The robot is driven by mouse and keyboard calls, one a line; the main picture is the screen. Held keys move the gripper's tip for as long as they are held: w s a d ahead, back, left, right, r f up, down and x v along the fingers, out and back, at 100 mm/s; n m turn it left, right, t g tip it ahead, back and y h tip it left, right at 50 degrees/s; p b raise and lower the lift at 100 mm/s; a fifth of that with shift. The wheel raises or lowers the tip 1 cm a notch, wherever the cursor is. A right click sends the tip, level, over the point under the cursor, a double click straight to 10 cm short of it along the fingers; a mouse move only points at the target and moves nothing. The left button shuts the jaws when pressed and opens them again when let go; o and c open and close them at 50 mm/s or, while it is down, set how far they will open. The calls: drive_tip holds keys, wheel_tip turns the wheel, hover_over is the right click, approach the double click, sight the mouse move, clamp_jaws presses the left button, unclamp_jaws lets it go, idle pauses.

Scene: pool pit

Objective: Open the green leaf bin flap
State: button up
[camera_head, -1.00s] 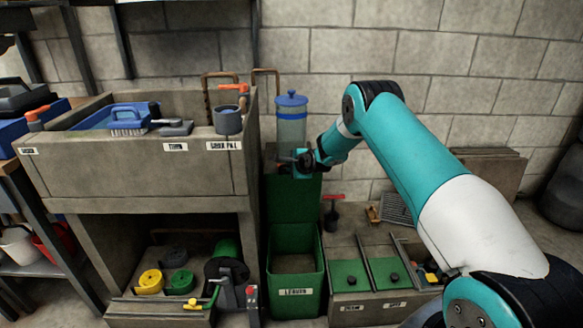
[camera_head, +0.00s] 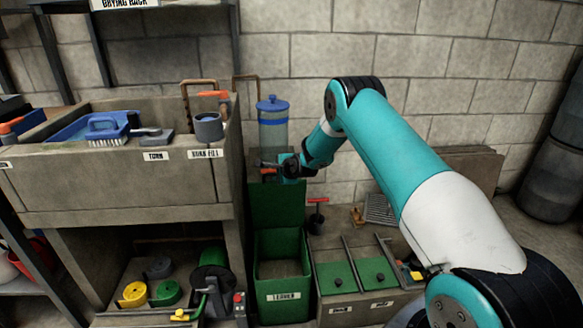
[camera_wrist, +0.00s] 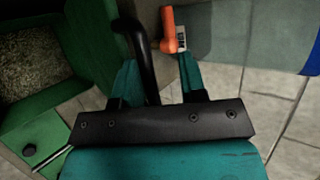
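The green leaf bin (camera_head: 283,309) stands on the floor right of the sink unit, its front label blurred. Its top is open and the inside shows. The green flap (camera_head: 275,206) stands upright at the back of the bin; it also shows in the wrist view (camera_wrist: 92,40). My gripper (camera_head: 280,168) is by the flap's top edge. In the wrist view my gripper (camera_wrist: 158,72) has its teal fingers apart. A black bent handle (camera_wrist: 140,48) runs between them, closer to the left finger. I cannot tell whether they touch.
A blue-lidded clear canister (camera_head: 272,125) stands behind the flap. An orange lever (camera_wrist: 170,28) is just beyond my fingertips. Low green-lidded boxes (camera_head: 357,275) are right of the bin. The concrete sink unit (camera_head: 120,190) is close on the left.

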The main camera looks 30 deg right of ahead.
drive_tip(key=p+v, duration=0.2)
drive_tip(key=v, duration=1.3)
drive_tip(key=shift+s+r, duration=0.2)
drive_tip(key=shift+s, duration=0.1)
